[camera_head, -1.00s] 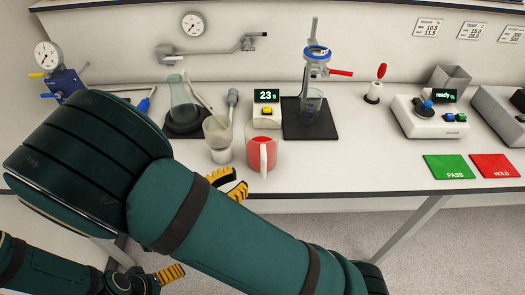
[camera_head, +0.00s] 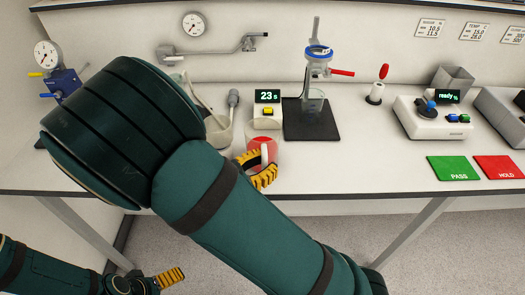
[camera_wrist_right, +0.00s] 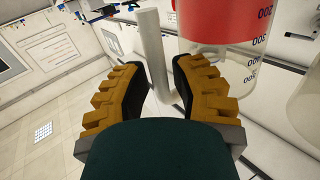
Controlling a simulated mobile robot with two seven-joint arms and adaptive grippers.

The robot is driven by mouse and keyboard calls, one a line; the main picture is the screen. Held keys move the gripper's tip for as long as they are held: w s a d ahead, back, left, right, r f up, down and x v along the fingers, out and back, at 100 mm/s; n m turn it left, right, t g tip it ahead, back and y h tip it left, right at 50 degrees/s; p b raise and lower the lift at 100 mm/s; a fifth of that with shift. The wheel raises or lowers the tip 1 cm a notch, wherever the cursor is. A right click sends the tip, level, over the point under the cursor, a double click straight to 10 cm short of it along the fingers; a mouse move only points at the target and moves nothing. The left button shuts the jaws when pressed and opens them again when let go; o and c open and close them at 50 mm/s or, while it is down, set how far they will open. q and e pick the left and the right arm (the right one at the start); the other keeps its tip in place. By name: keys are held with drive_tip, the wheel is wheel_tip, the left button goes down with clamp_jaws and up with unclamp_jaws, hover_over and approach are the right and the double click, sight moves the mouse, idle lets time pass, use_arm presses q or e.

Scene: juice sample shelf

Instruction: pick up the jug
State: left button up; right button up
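The jug (camera_head: 276,148) is clear-walled with red contents and a pale upright handle. It stands on the white bench in the head view, partly hidden by my right gripper. It also shows at the top right of the right wrist view (camera_wrist_right: 225,22), with graduation numbers. My right gripper (camera_head: 262,167) is open at the jug's near side. In the right wrist view, the handle (camera_wrist_right: 153,50) stands between my right fingers (camera_wrist_right: 152,68), with a gap on both sides. My left gripper (camera_head: 165,280) is low at the bottom left, away from the bench; its opening is unclear.
A pale beaker (camera_head: 219,133) with a rod in it stands just left of the jug, partly behind my right arm. A timer (camera_head: 267,97) is behind the jug. A black stand base (camera_head: 322,128) is to its right. Bench is clear before the green PASS mat (camera_head: 452,168).

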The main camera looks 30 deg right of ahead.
clamp_jaws()
wheel_tip(320, 180, up, 10)
drive_tip(key=p, duration=0.4)
drive_tip(key=shift+w, duration=0.15)
idle(0.5)
